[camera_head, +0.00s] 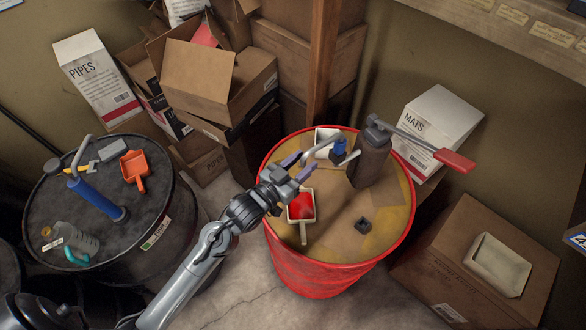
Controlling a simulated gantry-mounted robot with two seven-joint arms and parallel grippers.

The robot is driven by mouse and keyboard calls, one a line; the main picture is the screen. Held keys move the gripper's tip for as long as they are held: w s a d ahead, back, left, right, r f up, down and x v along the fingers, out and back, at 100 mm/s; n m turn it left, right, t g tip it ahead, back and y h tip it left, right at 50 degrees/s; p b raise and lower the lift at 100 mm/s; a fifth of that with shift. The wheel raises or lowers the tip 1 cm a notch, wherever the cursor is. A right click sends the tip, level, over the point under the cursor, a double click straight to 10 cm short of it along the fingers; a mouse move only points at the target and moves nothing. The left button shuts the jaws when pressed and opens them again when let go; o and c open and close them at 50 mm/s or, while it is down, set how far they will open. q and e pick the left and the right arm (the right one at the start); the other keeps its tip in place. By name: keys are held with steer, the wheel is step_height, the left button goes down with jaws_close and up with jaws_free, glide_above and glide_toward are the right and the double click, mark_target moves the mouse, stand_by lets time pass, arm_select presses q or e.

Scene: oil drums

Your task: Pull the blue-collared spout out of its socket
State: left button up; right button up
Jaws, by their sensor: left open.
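The blue-collared spout (340,149) is at the side of a dark grey hand pump (371,155) on the red drum (328,275). Its blue collar shows beside the pump body, and a grey pipe runs from it towards the left. The socket itself is hard to make out. My left gripper (305,164) is over the drum top, to the left of the collar. Its fingers are open, point towards the spout and appear empty. Whether a finger touches the pipe cannot be told. My right gripper is not in view.
The pump's red handle (454,160) sticks out right. A black drum (110,235) with another pump stands left. Boxes crowd behind.

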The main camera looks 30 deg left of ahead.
arm_select(q)
steer(key=shift+w, duration=0.3)
jaws_close()
stand_by(0.4)
